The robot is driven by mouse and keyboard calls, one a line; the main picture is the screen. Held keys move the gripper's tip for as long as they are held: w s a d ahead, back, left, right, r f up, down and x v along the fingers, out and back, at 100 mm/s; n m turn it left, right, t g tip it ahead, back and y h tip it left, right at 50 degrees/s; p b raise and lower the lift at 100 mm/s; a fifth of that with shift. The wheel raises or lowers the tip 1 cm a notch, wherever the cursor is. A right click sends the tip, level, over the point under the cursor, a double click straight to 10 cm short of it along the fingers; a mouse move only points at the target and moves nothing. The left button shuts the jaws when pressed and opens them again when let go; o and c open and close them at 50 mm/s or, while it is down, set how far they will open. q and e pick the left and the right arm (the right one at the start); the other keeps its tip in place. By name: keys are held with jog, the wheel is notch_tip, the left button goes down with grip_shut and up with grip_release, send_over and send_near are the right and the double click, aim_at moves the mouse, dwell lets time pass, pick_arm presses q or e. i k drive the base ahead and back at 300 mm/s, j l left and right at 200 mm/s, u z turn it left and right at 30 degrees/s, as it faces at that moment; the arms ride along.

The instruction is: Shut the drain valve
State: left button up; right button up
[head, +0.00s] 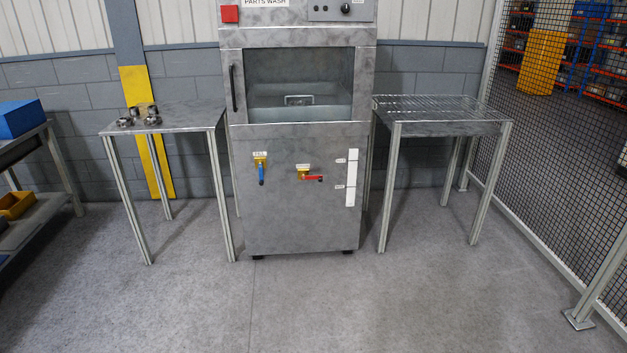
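The drain valve appears to be the brass valve with a red lever (313,178) on the front of the parts washer (290,225); its small label is too blurred to read. Its red lever lies horizontal, pointing right. To its left is another brass valve with a blue lever (261,174), labelled what looks like "FILL"; that lever hangs straight down. Neither of my grippers shows in the head view, and nothing touches either valve.
A metal table (180,118) with several small metal parts stands left of the washer. A wire-rack table (450,112) stands right. A mesh fence (560,160) runs along the right side. The floor (330,305) in front is clear.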

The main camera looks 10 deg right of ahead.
aim_at(303, 178)
jog(key=i, duration=1)
jog(key=i+j+z, duration=0.1)
jog(key=i, duration=0.9)
jog(key=i+j, duration=0.2)
jog(key=i, duration=0.85)
